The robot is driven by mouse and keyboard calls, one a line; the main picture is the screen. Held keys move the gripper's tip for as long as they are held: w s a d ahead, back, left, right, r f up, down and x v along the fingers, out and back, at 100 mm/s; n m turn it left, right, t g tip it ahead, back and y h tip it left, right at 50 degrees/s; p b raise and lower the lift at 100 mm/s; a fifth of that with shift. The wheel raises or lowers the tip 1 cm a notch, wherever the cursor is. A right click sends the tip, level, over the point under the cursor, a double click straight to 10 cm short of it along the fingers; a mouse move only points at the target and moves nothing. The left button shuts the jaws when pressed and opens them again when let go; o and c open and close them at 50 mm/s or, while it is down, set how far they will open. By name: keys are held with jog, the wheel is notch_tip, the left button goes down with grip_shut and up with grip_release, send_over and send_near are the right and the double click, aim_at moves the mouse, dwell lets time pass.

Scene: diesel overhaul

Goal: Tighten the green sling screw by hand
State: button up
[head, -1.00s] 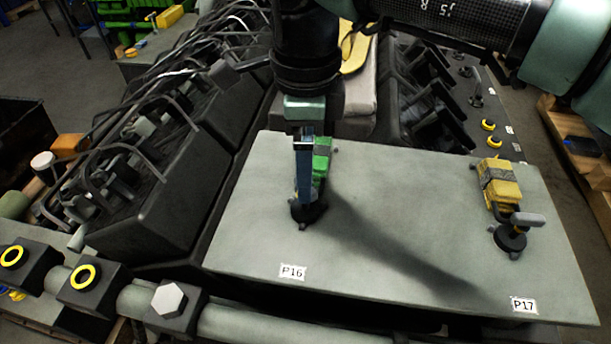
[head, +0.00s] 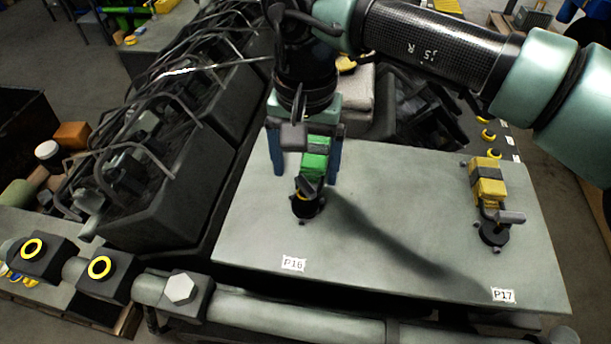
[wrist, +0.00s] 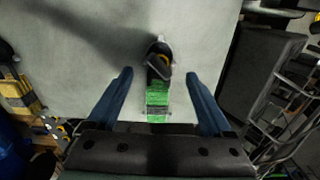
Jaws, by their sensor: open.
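The green sling screw (head: 315,160) stands at P16 on the grey plate (head: 390,230). It has a green body with a grey band and a dark knob (head: 306,203) at its near end. It also shows in the wrist view (wrist: 158,92), between the fingers. My gripper (head: 306,170) points down over the green body, with one blue finger on each side. In the wrist view my gripper (wrist: 158,90) is open, with clear gaps between both fingers and the green body. The dark knob lies beyond the fingertips there.
A yellow sling screw (head: 487,182) stands at P17 on the right of the plate. Dark engine covers with bent pipes (head: 150,150) rise at the left. A thick pipe (head: 260,312) runs along the front. The middle of the plate is clear.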

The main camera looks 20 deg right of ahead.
aim_at(305, 184)
jog(key=n, duration=0.2)
jog(key=shift+n+b, duration=0.3)
jog(key=shift+b, duration=0.05)
jog(key=n, duration=0.6)
jog(key=shift+n, duration=0.3)
notch_tip(305, 184, down, 5)
jog(key=b, duration=0.4)
grip_shut()
dwell(0.3)
jog(key=shift+f, duration=0.1)
jog(key=shift+b, duration=0.3)
